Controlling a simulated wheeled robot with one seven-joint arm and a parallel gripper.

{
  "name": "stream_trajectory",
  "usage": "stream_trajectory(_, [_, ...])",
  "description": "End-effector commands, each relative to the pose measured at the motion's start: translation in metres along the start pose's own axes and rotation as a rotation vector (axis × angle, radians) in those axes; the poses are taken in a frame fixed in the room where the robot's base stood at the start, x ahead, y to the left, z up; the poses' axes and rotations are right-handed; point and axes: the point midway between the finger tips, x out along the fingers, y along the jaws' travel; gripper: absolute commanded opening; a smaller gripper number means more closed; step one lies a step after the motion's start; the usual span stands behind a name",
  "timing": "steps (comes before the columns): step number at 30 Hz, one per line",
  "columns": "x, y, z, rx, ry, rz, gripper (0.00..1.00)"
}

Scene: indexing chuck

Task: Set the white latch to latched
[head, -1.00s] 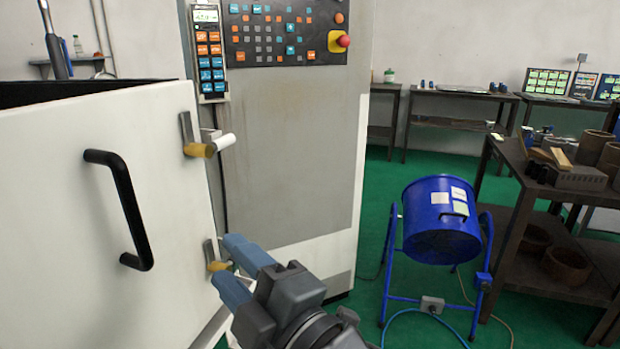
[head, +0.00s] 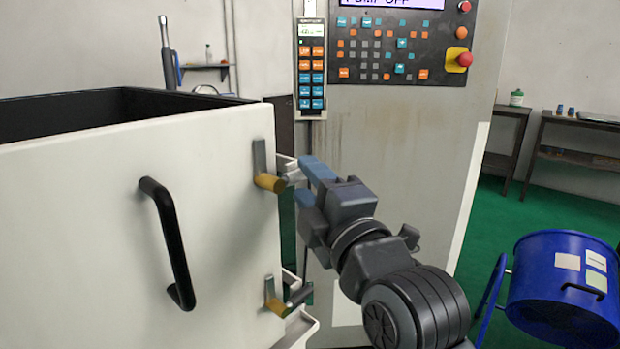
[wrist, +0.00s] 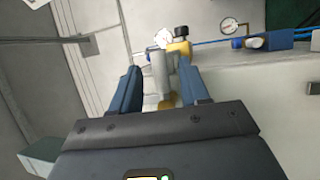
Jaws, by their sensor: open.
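The white latch (head: 289,171) is the upper one at the right edge of the white door (head: 90,235). It has a brass-coloured hub (head: 269,182) in front of a grey bracket, and its handle points right. My gripper (head: 306,182) is at this handle, with blue fingers open. In the wrist view the pale latch handle (wrist: 160,75) lies between the two spread fingers, with a gap visible on each side. The fingers partly hide the handle end in the head view. A lower latch (head: 298,296) with a dark handle sits below on the same door edge.
A black bar handle (head: 165,235) stands out from the door. The grey machine cabinet (head: 400,150) with a control panel is behind my gripper. A blue drum fan (head: 562,290) stands on the green floor at right. Gauges and blue hoses show in the wrist view.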

Motion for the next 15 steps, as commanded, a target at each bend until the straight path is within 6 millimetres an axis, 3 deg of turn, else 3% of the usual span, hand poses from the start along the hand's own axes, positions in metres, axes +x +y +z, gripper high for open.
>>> stream_trajectory(11, [0.0068,-0.0002,0.0002,0.000,-0.001,0.000,0.45])
stream_trajectory(15, [0.0067,-0.0002,0.0002,0.000,-0.001,0.000,0.32])
